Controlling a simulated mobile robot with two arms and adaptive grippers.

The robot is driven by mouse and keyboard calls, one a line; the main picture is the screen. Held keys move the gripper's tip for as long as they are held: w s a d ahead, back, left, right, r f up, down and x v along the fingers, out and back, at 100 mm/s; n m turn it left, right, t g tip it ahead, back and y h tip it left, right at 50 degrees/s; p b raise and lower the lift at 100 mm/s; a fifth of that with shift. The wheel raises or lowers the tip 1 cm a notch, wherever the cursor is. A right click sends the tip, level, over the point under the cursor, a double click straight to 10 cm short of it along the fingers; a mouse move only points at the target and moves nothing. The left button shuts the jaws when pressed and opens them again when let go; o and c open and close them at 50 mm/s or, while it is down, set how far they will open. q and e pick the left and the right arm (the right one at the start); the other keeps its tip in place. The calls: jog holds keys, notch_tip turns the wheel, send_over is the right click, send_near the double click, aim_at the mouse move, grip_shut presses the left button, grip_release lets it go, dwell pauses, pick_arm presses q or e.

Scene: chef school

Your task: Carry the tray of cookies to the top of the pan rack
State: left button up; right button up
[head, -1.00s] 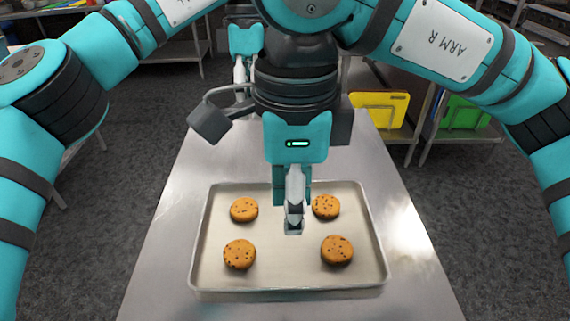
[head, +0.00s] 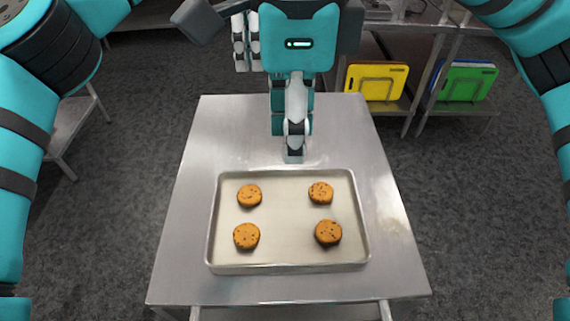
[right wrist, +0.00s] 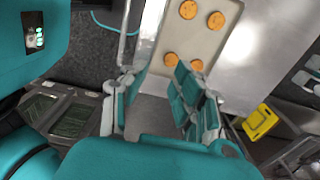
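A shallow metal tray (head: 287,262) lies flat on a steel table (head: 185,250), with several chocolate-chip cookies (head: 328,232) spread over it. The tray's end (right wrist: 153,45) also shows at the top of the right wrist view. I cannot identify the pan rack.
A low steel shelf unit at the right back holds a yellow board (head: 376,81) and a green board (head: 465,82). Another metal stand (head: 68,125) is at the left. Grey floor (head: 110,200) is open on both sides of the table. The tabletop around the tray is clear.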

notch_tip(320, 180, up, 8)
dwell(0.5)
jog(key=shift+f, duration=0.1)
